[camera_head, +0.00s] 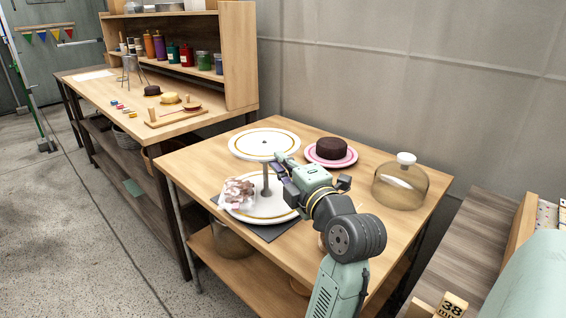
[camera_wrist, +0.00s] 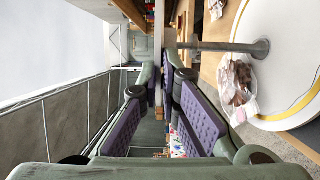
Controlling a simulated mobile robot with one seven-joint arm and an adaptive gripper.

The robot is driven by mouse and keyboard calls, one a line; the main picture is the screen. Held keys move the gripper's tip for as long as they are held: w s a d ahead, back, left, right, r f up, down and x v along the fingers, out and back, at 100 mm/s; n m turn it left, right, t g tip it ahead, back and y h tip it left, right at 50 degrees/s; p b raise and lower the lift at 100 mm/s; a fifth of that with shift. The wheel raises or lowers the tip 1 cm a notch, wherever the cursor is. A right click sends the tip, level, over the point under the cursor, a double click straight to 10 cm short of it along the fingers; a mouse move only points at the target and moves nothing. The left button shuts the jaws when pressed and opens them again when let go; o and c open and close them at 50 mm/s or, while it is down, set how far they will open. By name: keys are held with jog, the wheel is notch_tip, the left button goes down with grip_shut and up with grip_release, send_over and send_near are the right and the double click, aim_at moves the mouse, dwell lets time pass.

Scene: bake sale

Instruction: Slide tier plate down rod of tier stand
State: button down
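The tier plate (camera_head: 250,138), white with a gold ring, is level above the stand. In the wrist view it shows edge-on as a thin strip (camera_wrist: 158,30) between the purple finger pads. My gripper (camera_head: 284,160) is shut on its near right rim; the fingertips also show in the wrist view (camera_wrist: 162,78). The grey rod (camera_head: 266,180) of the tier stand rises from the lower plate (camera_head: 262,214), and is seen sideways in the wrist view (camera_wrist: 215,46). The rod's top is close to the held plate's middle; I cannot tell whether it passes through the hole.
Wrapped pieces in a clear bag (camera_head: 236,193) lie on the lower plate's left. A chocolate cake (camera_head: 332,148) on a pink plate (camera_head: 350,156) and a glass dome (camera_head: 400,183) stand to the right on the wooden table (camera_head: 200,160). A long counter with jars is behind left.

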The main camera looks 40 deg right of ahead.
jog(key=shift+f+b, duration=1)
jog(key=c, duration=1.7)
grip_release()
jog(key=v, duration=1.2)
jog(key=shift+r, duration=0.1)
